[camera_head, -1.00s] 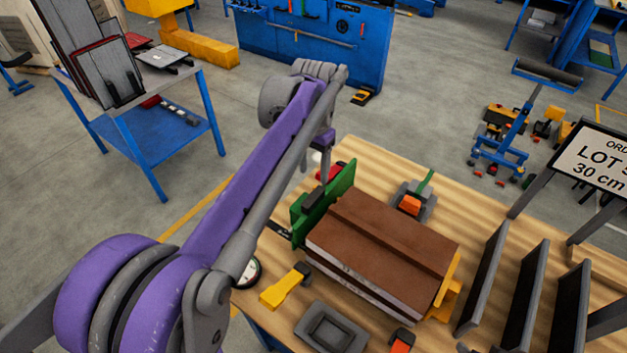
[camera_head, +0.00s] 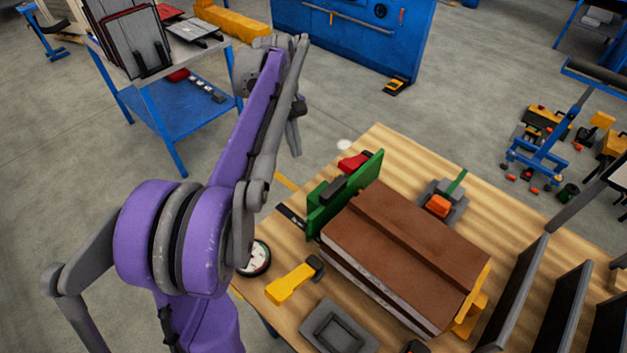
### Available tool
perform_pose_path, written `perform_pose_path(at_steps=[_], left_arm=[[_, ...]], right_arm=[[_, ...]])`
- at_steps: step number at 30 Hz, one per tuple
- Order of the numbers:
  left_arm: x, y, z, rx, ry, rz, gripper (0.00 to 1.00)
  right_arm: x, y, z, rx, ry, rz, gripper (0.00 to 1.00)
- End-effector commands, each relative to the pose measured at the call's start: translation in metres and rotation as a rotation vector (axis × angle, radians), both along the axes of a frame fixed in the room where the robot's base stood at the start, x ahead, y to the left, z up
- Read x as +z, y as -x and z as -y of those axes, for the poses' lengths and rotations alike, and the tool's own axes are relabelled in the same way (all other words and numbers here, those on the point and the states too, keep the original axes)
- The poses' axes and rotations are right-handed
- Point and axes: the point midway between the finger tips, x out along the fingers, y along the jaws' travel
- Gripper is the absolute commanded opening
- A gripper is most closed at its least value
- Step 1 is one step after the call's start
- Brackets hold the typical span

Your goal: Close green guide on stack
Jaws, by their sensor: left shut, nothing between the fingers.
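The green guide (camera_head: 345,196) stands upright along the left end of the stack (camera_head: 400,240), with a dark block on its outer face. The stack has a brown top and pale layers below. The guide looks against or very close to the stack; I cannot tell if they touch. A yellow guide (camera_head: 470,312) is at the stack's right end. My left gripper (camera_head: 295,140) hangs shut and empty, up and left of the green guide, apart from it. It is small and partly hidden by my arm. My right gripper is out of view.
On the wooden table (camera_head: 480,215) are a yellow-handled tool (camera_head: 290,284), a round gauge (camera_head: 256,258), a grey tray (camera_head: 333,328), a grey clamp with an orange part (camera_head: 440,205) and a red item (camera_head: 353,162). Dark upright panels (camera_head: 515,292) stand at right. A blue cart (camera_head: 180,110) is at left.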

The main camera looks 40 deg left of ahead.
Motion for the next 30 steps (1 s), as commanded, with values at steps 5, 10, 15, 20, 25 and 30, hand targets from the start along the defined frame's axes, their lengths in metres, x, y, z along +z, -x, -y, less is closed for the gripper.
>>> perform_pose_path(at_steps=[5,10,15,20,25,30], left_arm=[[-0.009,0.007,-0.020,0.224,0.029,-0.040,0.00],[-0.022,0.008,-0.017,0.243,0.031,-0.044,0.00],[-0.054,0.008,-0.008,0.240,0.031,-0.044,0.00],[-0.088,0.009,0.000,0.239,0.030,-0.044,0.00],[-0.104,0.011,0.018,0.237,0.030,-0.042,0.00],[-0.104,0.012,0.037,0.238,0.029,-0.042,0.00]], right_arm=[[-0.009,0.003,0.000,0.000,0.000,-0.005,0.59],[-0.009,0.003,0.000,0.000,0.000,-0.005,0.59],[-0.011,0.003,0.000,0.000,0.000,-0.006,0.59],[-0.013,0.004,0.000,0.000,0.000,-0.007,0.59],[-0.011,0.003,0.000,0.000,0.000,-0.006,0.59],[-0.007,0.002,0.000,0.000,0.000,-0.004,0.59]])
